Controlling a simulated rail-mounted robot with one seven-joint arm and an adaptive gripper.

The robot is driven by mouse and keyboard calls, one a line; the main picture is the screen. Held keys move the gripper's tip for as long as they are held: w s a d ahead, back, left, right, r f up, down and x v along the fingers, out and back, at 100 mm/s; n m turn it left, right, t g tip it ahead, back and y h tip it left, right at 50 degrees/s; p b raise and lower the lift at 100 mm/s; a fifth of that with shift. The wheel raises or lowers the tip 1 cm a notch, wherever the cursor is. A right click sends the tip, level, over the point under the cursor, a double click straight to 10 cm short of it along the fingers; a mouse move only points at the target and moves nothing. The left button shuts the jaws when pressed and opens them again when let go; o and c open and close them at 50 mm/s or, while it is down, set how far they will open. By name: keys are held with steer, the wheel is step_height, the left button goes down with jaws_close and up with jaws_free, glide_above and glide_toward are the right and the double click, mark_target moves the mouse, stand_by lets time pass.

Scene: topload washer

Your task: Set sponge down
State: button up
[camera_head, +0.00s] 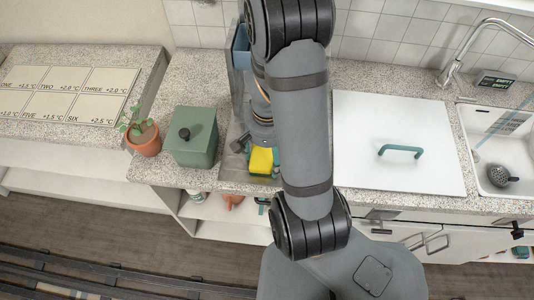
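A yellow sponge (262,160) with some teal at its edges is near the front of the counter, left of my arm, over a grey-brown mat or tray (233,173). My gripper (257,147) points down right at the sponge. One dark finger part shows at the sponge's upper left; my arm hides much of the rest. I cannot tell whether the fingers grip the sponge, or whether the sponge touches the surface below.
A green lidded box (193,138) and a potted plant (145,139) stand to the left. A white lid with a teal handle (400,151) and a sink (498,144) lie right.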

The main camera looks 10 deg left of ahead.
mark_target(267, 155)
steer(key=o, duration=0.4)
steer(key=shift+c, duration=0.2)
step_height(267, 155, up, 12)
steer(key=shift+r, duration=0.2)
steer(key=shift+c, duration=0.4)
stand_by(1.2)
